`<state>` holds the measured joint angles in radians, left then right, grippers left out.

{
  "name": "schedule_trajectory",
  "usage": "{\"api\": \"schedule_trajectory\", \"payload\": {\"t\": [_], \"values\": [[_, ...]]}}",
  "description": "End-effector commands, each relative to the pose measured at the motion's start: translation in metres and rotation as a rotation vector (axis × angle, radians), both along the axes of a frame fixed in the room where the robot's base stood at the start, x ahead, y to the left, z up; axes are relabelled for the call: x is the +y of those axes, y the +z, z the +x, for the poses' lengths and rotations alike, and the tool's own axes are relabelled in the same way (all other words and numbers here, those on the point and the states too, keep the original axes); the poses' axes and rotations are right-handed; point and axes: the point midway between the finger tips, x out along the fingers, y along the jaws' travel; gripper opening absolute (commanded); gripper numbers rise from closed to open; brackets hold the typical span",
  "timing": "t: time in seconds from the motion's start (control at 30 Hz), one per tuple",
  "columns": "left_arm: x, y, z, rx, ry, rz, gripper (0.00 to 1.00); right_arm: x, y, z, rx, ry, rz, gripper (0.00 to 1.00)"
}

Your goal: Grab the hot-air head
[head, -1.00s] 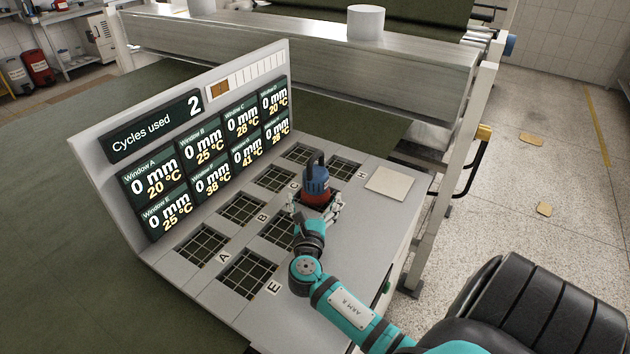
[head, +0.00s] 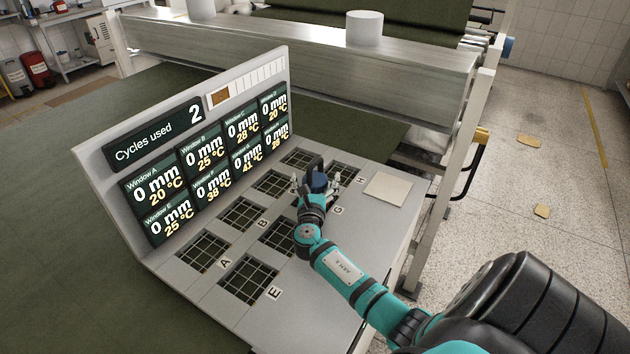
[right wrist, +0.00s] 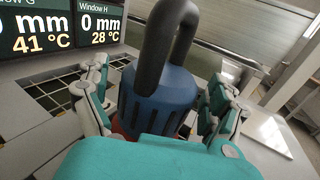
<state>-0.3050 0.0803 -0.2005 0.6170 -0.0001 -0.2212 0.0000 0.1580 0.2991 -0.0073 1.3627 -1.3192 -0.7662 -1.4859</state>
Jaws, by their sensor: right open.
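The hot-air head (head: 317,180) is a blue, ribbed body with a black loop handle on top and a red-orange lower part. It stands upright on the panel near window G. In the right wrist view the hot-air head (right wrist: 158,95) fills the middle, with its lower end hidden behind my teal gripper body. My right gripper (head: 318,188) is open, with one finger on each side of the blue body. In the right wrist view the fingers of my right gripper (right wrist: 158,108) flank it; contact cannot be told. My left gripper is not in view.
The grey panel (head: 345,240) holds several gridded windows labelled with letters. A display board (head: 190,145) stands upright behind them, reading 2 cycles used. A pale square plate (head: 388,188) lies at the panel's right. A metal beam (head: 300,60) runs behind.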

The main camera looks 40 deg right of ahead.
Motion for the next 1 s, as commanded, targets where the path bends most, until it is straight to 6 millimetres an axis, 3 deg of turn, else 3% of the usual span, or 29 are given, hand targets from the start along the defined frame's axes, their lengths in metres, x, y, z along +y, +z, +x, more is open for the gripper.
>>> {"api": "schedule_trajectory", "payload": {"t": [0.07, 0.7, 1.0], "values": [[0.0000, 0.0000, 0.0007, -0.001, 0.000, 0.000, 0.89, 0.0002, -0.0001, -0.0002, 0.000, 0.000, 0.000, 0.90], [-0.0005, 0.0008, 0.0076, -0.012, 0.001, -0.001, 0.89, 0.0001, 0.0041, 0.0006, -0.007, 0.000, -0.003, 0.09], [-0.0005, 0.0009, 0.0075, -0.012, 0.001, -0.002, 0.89, 0.0001, 0.0054, 0.0007, -0.006, 0.000, -0.002, 0.08]]}}
